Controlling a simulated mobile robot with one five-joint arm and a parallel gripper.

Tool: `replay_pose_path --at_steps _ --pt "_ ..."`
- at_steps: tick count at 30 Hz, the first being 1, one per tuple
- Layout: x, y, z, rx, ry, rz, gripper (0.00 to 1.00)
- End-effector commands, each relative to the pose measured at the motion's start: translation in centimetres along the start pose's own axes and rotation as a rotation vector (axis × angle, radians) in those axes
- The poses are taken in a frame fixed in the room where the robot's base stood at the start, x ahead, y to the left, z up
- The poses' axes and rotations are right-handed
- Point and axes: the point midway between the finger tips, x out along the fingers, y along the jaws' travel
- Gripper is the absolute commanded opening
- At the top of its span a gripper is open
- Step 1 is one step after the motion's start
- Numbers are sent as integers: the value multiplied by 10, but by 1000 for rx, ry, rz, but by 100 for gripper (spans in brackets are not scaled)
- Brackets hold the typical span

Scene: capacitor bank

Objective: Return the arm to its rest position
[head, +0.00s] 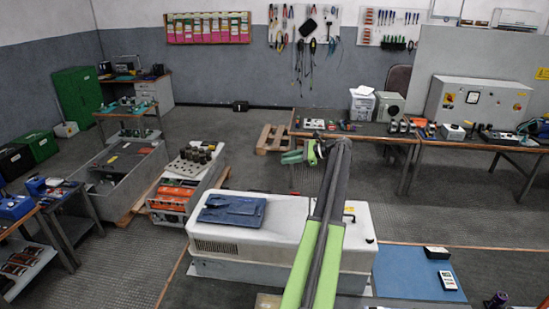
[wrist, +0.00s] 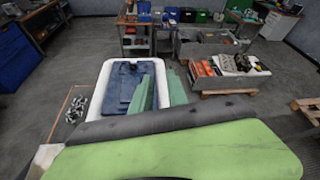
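My arm (head: 325,225), green and dark grey, reaches up and forward over a white cabinet in the head view. My gripper (head: 291,157) is at its far end, turned to the left, with teal fingers. In the wrist view two teal fingers of my gripper (wrist: 160,88) show side by side with a gap between them, and I see nothing held there. A green link of my arm (wrist: 180,155) fills the bottom of the wrist view and hides what lies below it.
The white cabinet (head: 280,255) lies under my arm with folded blue cloth (head: 232,210) on top. A workbench (head: 360,130) stands behind my gripper. A wooden pallet (head: 271,139) lies on the floor near it. Open floor (head: 240,145) shows to the left of my gripper.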

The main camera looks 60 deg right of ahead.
Motion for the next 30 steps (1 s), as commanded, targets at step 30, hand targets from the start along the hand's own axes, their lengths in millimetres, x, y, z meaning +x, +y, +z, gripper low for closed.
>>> replay_pose_path --at_steps 30 --pt "200 59 64 -95 -65 225 20"
